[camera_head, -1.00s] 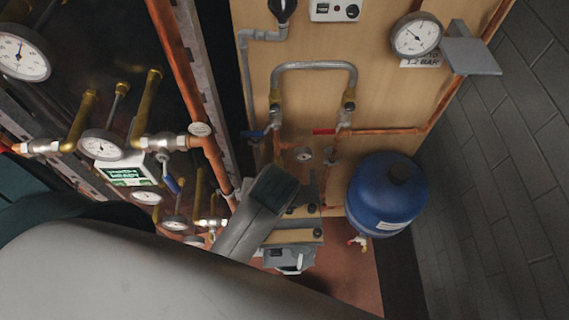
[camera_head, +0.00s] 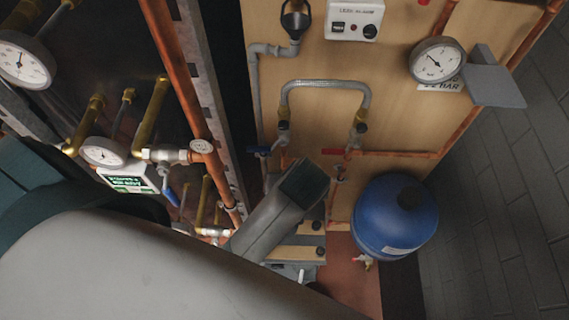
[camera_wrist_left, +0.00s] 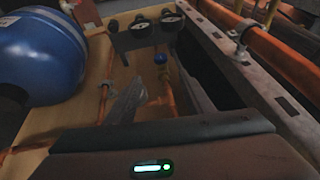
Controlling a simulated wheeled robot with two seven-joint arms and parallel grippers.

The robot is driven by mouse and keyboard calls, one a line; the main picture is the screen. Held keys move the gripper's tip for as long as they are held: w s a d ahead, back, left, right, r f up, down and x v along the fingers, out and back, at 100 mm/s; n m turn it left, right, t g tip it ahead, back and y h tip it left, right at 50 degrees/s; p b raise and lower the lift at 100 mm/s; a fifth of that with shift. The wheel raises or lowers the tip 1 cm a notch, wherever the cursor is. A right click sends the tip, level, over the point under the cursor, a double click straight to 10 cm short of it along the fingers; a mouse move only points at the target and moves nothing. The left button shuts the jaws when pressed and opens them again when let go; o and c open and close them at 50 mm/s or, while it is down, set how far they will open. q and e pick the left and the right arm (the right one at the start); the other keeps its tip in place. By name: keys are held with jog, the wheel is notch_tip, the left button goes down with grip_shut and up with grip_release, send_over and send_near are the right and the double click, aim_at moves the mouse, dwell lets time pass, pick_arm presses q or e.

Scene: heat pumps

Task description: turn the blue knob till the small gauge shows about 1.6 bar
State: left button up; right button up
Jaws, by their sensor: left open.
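A small blue knob (camera_wrist_left: 160,58) sits on a thin copper pipe in front of the wooden board in the left wrist view. It is hidden behind my arm in the head view. My left gripper (camera_head: 303,182) is in front of the lower board in the head view, with its fingertips not clearly shown. In the left wrist view, the gripper's dark housing (camera_wrist_left: 160,150) fills the bottom, and the blue knob lies beyond it, apart from it. The gripper is open and empty. My right gripper is not in view.
A blue tank (camera_head: 394,218) stands right of the gripper. A larger gauge (camera_head: 437,60) is at the board's upper right, by a grey plate (camera_head: 492,78). A braided hose (camera_head: 325,88) arches above the gripper. Copper pipe and gauges crowd the left.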

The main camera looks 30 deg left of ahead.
pick_arm(q)
jog(key=p+x, duration=0.2)
jog(key=x, duration=1.4)
jog(key=shift+f, duration=0.15)
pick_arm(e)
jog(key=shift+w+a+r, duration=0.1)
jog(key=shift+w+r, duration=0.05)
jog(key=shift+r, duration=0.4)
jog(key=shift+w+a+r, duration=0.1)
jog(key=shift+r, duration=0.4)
pick_arm(q)
jog(key=shift+w+a, duration=0.1)
jog(key=shift+c, duration=0.3)
jog(key=c, duration=1)
